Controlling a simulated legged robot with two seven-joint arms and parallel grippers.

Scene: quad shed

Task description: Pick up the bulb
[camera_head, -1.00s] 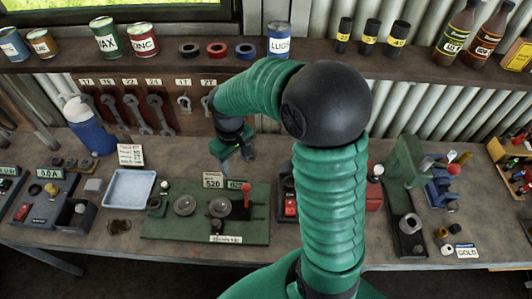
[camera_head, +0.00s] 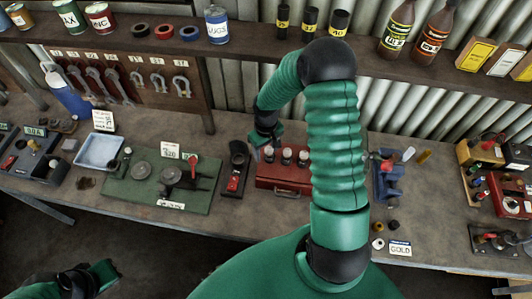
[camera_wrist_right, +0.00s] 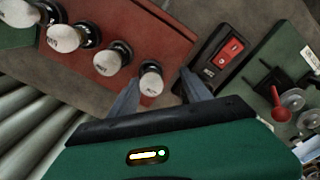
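Several white bulbs stand in a row in dark sockets on a red box (camera_head: 283,184); the box also shows in the wrist view (camera_wrist_right: 150,35). My right gripper (camera_head: 268,140) is above the box's left end in the head view. In the wrist view its two fingers (camera_wrist_right: 157,85) are apart, and the end bulb (camera_wrist_right: 151,82) shows between them; I cannot tell whether they touch it. The other bulbs (camera_wrist_right: 65,38) run off to the upper left there. My left gripper (camera_head: 88,280) is low at the left of the head view, away from the bench, its fingers unclear.
A dark box with a red switch (camera_head: 235,172) stands just left of the red box. Beyond it are a green plate with dials (camera_head: 160,183) and a pale blue tray (camera_head: 98,152). A blue vise (camera_head: 388,182) stands to the right. A shelf (camera_head: 240,48) runs above the bench.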

